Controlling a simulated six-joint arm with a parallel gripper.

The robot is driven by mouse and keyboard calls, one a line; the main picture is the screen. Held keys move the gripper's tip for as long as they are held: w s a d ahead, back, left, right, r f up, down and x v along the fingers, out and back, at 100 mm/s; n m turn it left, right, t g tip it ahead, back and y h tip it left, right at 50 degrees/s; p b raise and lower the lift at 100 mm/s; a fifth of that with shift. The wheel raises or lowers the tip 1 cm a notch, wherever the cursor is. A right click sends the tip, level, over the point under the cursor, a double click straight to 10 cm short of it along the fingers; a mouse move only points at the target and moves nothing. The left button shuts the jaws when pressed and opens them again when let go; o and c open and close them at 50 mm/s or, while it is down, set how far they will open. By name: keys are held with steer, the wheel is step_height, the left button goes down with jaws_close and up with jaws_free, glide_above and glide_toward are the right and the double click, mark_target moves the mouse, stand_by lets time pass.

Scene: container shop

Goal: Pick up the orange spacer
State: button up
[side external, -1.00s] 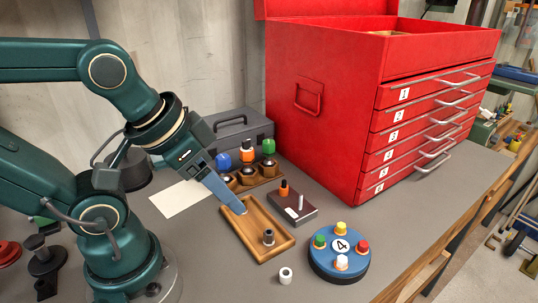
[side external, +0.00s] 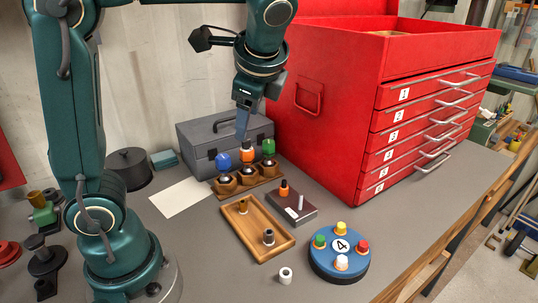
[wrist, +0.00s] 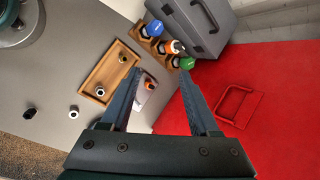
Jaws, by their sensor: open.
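My gripper (side external: 242,137) is open and empty, pointing down in front of the grey toolbox. In the side view its tips overlap the top of an orange-capped piece (side external: 247,153) on the wooden rack; whether they touch cannot be told. In the wrist view the fingers (wrist: 160,74) are spread apart.
The rack (side external: 262,183) also holds blue and green capped pieces. A wooden tray (side external: 273,254) holds a brass and a dark piece. A white ring (side external: 285,276) and a blue round stand (side external: 337,272) are in front. The grey toolbox (side external: 205,145) and red chest (side external: 330,95) stand behind.

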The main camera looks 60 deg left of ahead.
steer(key=w+f+m+g+y, duration=0.1)
steer(key=w+f+m+y, duration=0.15)
steer(key=w, duration=0.25)
steer(key=m+g+y, duration=0.1)
steer(key=m+y, duration=0.1)
glide_above(285, 188)
steer(key=d, duration=0.2)
step_height(285, 188, down, 4)
steer(key=shift+m+y, duration=0.85)
steer(key=shift+y, duration=0.1)
steer(key=f, duration=0.2)
steer(key=d+f, duration=0.1)
steer(key=f, duration=0.1)
steer(key=w+d+f, duration=0.1)
steer(key=f, duration=0.1)
steer(key=shift+d+f, duration=0.15)
steer(key=shift+f, duration=0.1)
steer(key=shift+m+y, duration=0.3)
steer(key=shift+m, duration=0.4)
steer(key=f, duration=0.3)
steer(key=d+f, duration=0.1)
steer(key=shift+s+d+f, duration=0.1)
steer(key=shift+s+f, duration=0.25)
steer(key=shift+s, duration=0.05)
steer(key=shift+f, duration=0.2)
steer(key=shift+x, duration=2.5)
steer(key=shift+r, duration=0.1)
jaws_close()
